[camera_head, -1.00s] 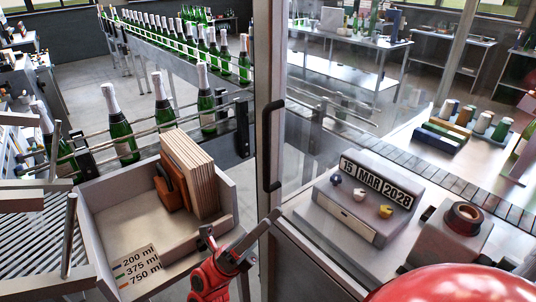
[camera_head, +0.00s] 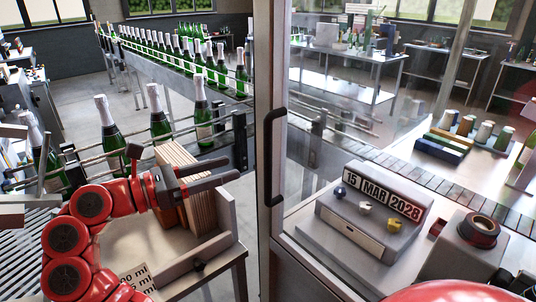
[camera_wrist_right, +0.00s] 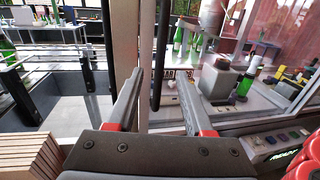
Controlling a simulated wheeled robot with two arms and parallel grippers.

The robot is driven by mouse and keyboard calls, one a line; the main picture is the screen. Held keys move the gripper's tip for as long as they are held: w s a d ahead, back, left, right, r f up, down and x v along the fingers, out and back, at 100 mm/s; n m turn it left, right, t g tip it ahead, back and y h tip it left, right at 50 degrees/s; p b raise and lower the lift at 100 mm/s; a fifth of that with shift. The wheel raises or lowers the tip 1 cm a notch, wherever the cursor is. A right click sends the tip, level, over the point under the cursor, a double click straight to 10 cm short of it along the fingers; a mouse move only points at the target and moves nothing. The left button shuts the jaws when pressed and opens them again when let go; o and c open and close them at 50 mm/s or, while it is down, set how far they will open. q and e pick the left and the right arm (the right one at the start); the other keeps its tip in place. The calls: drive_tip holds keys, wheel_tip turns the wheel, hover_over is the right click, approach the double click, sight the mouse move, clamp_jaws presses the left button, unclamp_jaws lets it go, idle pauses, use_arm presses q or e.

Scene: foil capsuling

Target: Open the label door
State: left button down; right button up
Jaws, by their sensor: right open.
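The glass label door (camera_head: 300,130) has a pale metal frame post (camera_head: 265,60) and a black vertical bar handle (camera_head: 268,155). It appears shut. My right gripper (camera_head: 231,168) is open and empty to the left of the handle, above the wooden box, its fingers pointing toward the handle. In the right wrist view, the open fingers (camera_wrist_right: 160,85) have the handle (camera_wrist_right: 158,50) and frame post (camera_wrist_right: 146,45) ahead between their tips. No contact shows. My left gripper is not in view.
An open box (camera_head: 228,215) with upright wooden boards (camera_head: 200,205) stands below my right arm. Green bottles (camera_head: 108,125) line the conveyor behind. Behind the glass are a date stamp unit (camera_head: 365,215) reading 15 MAR 2028 and a round-topped device (camera_head: 478,235).

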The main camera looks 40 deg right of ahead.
sight(265, 156)
drive_tip(key=d+p, duration=0.1)
drive_tip(key=d, duration=0.2)
drive_tip(key=d+p, duration=0.1)
drive_tip(key=d, duration=0.2)
drive_tip(key=s+d+p, duration=0.1)
drive_tip(key=d, duration=0.2)
drive_tip(key=shift+s+d+r+p, duration=0.1)
drive_tip(key=shift+r+p, duration=0.05)
drive_tip(key=shift+p, duration=0.15)
drive_tip(key=shift+d, duration=0.6)
clamp_jaws()
idle(0.4)
